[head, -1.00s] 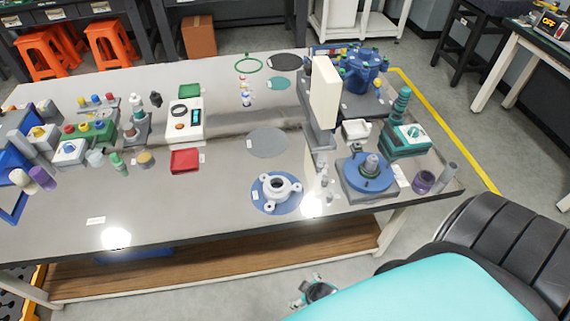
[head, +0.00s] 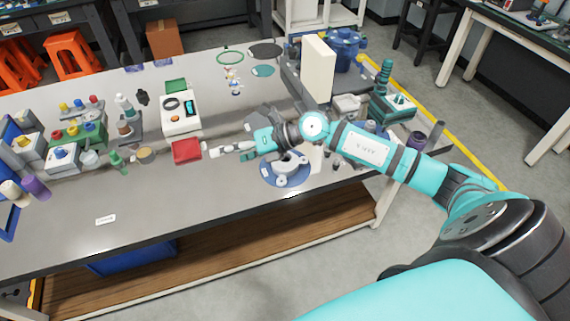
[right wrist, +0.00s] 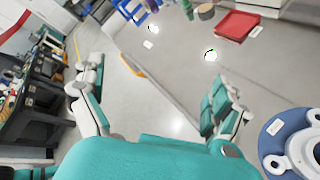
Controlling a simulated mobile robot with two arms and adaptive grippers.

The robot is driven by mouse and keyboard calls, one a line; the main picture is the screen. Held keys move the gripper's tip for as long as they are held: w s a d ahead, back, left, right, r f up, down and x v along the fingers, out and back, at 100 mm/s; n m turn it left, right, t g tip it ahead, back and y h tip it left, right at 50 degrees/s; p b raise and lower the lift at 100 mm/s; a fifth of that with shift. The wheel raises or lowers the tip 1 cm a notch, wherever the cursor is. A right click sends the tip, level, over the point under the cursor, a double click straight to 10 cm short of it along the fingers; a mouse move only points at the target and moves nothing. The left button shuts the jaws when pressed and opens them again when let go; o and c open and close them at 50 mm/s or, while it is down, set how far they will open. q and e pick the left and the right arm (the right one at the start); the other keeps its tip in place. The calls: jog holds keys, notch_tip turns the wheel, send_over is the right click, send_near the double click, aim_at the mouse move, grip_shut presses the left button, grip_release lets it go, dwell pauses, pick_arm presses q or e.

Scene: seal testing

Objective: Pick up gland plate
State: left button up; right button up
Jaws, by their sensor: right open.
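The gland plate (head: 292,163) appears to be the white flange with a raised ring and bolt lugs. It sits on a round blue mat (head: 272,180) near the table's front edge, partly hidden by my right arm in the head view. In the right wrist view the flange (right wrist: 300,152) shows at the lower right, cut off by the frame, on its blue mat (right wrist: 272,132). My right gripper (head: 230,148) is above the table, left of the flange, apart from it. In the right wrist view its fingers (right wrist: 160,92) are spread and empty. My left gripper is out of view.
A red tray (head: 187,151) lies just left of the right gripper. A tall cream block (head: 318,68) stands behind the arm. A white device (head: 181,115) is farther back. The table's front left is mostly clear.

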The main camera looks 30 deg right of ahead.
jog(key=s+d+f+n+g+h, duration=0.1)
jog(key=d+f+n+g+h, duration=0.15)
jog(key=d+h, duration=1.25)
jog(key=y+b, duration=0.6)
jog(key=b, duration=0.2)
send_near(287, 158)
jog(key=a, duration=0.2)
jog(key=a+g, duration=0.1)
jog(key=shift+s+r, duration=0.25)
jog(key=shift+w+f, duration=0.15)
jog(key=shift+f, duration=0.1)
jog(key=b+x, duration=0.2)
jog(key=x, duration=0.1)
jog(key=b+x, duration=0.1)
jog(key=shift+s+a+f, duration=0.15)
jog(key=shift+s+f, duration=0.1)
jog(key=shift+s, duration=0.05)
jog(key=shift+w+f+b, duration=0.3)
jog(key=shift+f, duration=0.1)
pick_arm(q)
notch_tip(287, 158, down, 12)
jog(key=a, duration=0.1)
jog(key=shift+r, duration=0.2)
pick_arm(e)
jog(key=shift+r, duration=0.1)
